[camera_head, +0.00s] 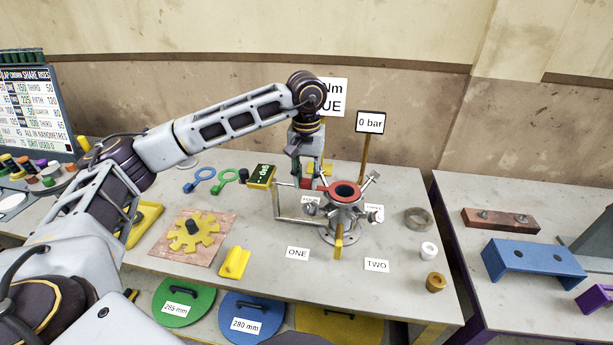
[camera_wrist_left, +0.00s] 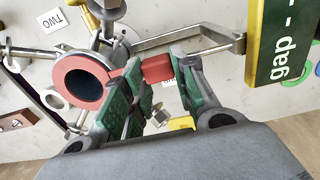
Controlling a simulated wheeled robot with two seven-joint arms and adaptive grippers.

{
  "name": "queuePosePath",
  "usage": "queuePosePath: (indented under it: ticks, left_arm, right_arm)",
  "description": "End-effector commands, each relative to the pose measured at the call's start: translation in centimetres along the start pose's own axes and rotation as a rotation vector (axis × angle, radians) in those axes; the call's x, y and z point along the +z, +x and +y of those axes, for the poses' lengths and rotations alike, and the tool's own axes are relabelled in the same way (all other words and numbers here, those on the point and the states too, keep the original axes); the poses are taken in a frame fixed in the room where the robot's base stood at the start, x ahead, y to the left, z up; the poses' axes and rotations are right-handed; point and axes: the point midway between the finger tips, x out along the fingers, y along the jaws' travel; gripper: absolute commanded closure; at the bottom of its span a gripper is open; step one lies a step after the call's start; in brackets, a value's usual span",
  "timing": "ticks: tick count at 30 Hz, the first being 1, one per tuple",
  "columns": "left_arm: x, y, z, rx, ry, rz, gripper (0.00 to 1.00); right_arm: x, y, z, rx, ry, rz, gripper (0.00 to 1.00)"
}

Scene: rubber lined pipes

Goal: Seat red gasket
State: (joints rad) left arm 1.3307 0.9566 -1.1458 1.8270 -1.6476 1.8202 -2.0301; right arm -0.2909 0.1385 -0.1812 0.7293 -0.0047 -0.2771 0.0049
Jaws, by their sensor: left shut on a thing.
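The red gasket (camera_head: 333,191) is a flat ring with a side tab, lying at the top of the metal pipe fitting (camera_head: 342,214) around its dark bore. In the left wrist view the gasket (camera_wrist_left: 61,90) surrounds the bore. My left gripper (camera_head: 307,179) is beside the fitting, to its left. In the left wrist view the left gripper (camera_wrist_left: 156,80) is shut with its green-padded fingers on either side of the gasket's red tab. Whether the ring touches the flange all round cannot be told. My right gripper is not in view.
Swing bolts (camera_head: 370,181) stick out around the fitting. A bent metal bar (camera_head: 297,219) stands left of it. The 0 bar sign (camera_head: 370,122) stands behind. A yellow gear (camera_head: 192,232) and a yellow block (camera_head: 234,262) lie left. Grey, white and brown rings (camera_head: 418,212) lie right.

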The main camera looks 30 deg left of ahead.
Motion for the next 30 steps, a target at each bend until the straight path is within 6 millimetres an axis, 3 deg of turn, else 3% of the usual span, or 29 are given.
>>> queuePosePath:
  ticks: [15, 16, 21, 30]
  left_arm:
    - [0.0, 0.06, 0.0, 0.0, 0.0, 0.0, 0.97]
    - [0.0, 0.06, 0.0, 0.0, 0.0, 0.0, 0.71]
    - [0.0, 0.06, 0.01, 0.0, 0.0, 0.0, 0.49]
    - [0.01, 0.08, 0.0, 0.0, 0.0, 0.0, 0.47]
  right_arm:
    - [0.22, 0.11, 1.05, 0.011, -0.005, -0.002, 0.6]
    - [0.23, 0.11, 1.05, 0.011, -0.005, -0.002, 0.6]
    - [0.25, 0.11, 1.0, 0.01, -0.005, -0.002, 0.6]
    - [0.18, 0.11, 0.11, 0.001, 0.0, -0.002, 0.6]
